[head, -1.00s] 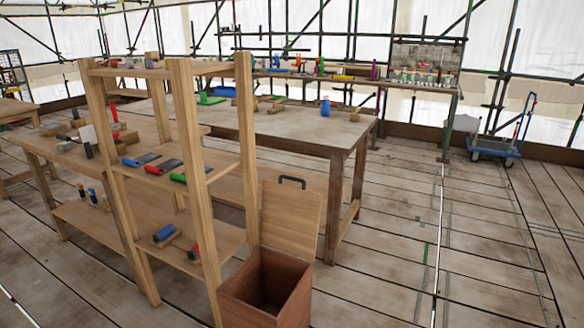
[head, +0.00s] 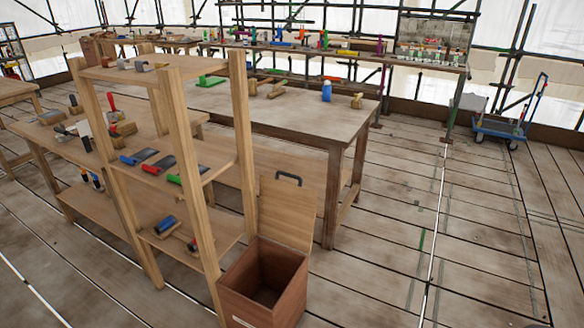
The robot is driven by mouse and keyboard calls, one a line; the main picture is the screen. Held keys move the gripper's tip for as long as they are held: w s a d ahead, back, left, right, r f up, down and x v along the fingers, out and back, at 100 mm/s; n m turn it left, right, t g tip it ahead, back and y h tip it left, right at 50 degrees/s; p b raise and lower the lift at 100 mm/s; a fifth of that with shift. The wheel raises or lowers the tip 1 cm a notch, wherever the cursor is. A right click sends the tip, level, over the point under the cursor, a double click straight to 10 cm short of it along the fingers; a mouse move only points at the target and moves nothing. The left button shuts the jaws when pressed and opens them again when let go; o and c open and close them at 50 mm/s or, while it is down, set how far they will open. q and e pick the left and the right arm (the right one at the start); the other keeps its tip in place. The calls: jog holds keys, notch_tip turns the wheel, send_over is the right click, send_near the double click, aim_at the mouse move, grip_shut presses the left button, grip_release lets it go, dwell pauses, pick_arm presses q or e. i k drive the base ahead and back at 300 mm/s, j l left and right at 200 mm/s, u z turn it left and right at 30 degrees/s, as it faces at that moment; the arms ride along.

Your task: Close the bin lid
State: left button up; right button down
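The bin (head: 288,303) is a reddish-brown wooden box at the lower middle of the head view, beside the shelf's front right post. Its lid (head: 283,213) is lighter wood and stands open, upright at the bin's back edge. A dark handle (head: 289,178) sits at the lid's top edge. The inside of the bin shows dark, and I can see nothing in it. Neither of my grippers is in the head view.
A wooden shelf (head: 174,165) with scrapers and rollers stands left of the bin. A workbench (head: 310,124) with a blue bottle (head: 327,90) stands behind it. A blue trolley (head: 498,131) is at the far right. The plank floor (head: 400,250) right of the bin is clear.

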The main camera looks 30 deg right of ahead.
aim_at(287, 210)
jog(key=i+l, duration=0.15)
jog(key=l, duration=0.25)
jog(key=i+l, duration=0.1)
jog(key=l, duration=0.25)
jog(key=i+l+u, duration=0.1)
jog(key=l, duration=0.3)
jog(key=i+l, duration=0.15)
jog(key=l, duration=0.25)
jog(key=i+l, duration=0.15)
jog(key=l, duration=0.2)
jog(key=i+l, duration=0.1)
jog(key=l, duration=0.3)
jog(key=i+l+u, duration=0.1)
jog(key=l, duration=0.3)
jog(key=i+l, duration=0.15)
jog(key=i, duration=0.15)
jog(key=i+l, duration=0.15)
jog(key=i, duration=0.15)
